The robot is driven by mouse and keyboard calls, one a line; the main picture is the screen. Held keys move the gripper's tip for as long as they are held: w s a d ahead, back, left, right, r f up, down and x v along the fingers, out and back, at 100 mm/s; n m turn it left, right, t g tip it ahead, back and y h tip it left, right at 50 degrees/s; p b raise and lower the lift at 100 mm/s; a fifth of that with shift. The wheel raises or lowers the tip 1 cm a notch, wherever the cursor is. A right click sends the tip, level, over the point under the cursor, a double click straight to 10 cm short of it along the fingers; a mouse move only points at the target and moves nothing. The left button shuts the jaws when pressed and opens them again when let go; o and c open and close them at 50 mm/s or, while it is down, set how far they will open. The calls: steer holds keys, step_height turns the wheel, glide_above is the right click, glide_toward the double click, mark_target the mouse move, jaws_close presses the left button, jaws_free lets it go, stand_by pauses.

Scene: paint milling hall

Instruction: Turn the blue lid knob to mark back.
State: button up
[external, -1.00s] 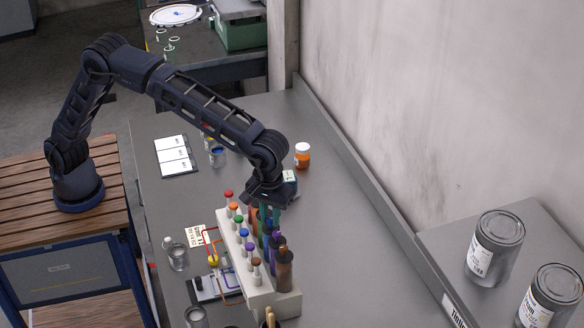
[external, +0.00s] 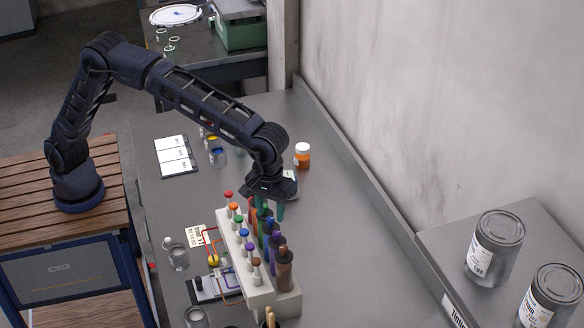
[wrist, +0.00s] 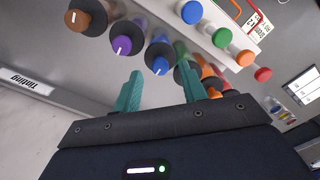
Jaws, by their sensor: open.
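The blue lid knob (wrist: 160,60) sits on a dark collar in a row of coloured lid knobs in the wrist view. A white line on its face points toward the lower part of that picture, tilted slightly. My gripper (wrist: 162,74) is open. Its teal fingers point toward the blue knob, one tip to either side of it in the picture; no contact is visible. In the external view, my gripper (external: 271,210) is over the far end of the row, and the blue-lidded bottle (external: 274,242) stands nearer the camera, partly hidden by its neighbours.
Purple (wrist: 122,43) and brown (wrist: 80,20) lid knobs stand left of the blue one; green and orange ones are partly behind my right finger. A pale rail (external: 257,299) with coloured caps runs alongside.

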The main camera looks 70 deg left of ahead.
mark_target(270, 218)
step_height(270, 218, up, 9)
stand_by(0.3)
steer(key=shift+f, duration=0.1)
steer(key=shift+a, duration=0.1)
stand_by(0.3)
steer(key=s+a+r+m+t+h, duration=0.1)
steer(key=a+r, duration=0.4)
steer(key=a, duration=0.9)
steer(key=a+r+m, duration=0.2)
steer(key=a+r, duration=0.2)
steer(key=a, duration=1)
steer(key=s+a+r+m+t, duration=0.1)
steer(key=s+a, duration=0.4)
steer(key=a, duration=0.3)
steer(key=s+a+m, duration=0.1)
steer(key=s+a, duration=0.4)
steer(key=a, duration=0.3)
steer(key=s+a+f+m+t, duration=0.1)
steer(key=s+a+f, duration=0.2)
steer(key=s+a, duration=0.2)
steer(key=s+a+f+m, duration=0.1)
steer(key=s+a+f, duration=0.2)
steer(key=s+a, duration=0.2)
steer(key=s+a+f+m+t+y, duration=0.1)
steer(key=s+a+f, duration=0.3)
steer(key=s, duration=0.6)
steer(key=shift+s+a+m+t, duration=0.15)
steer(key=shift+a+m+t, duration=0.15)
steer(key=shift+a+m, duration=0.35)
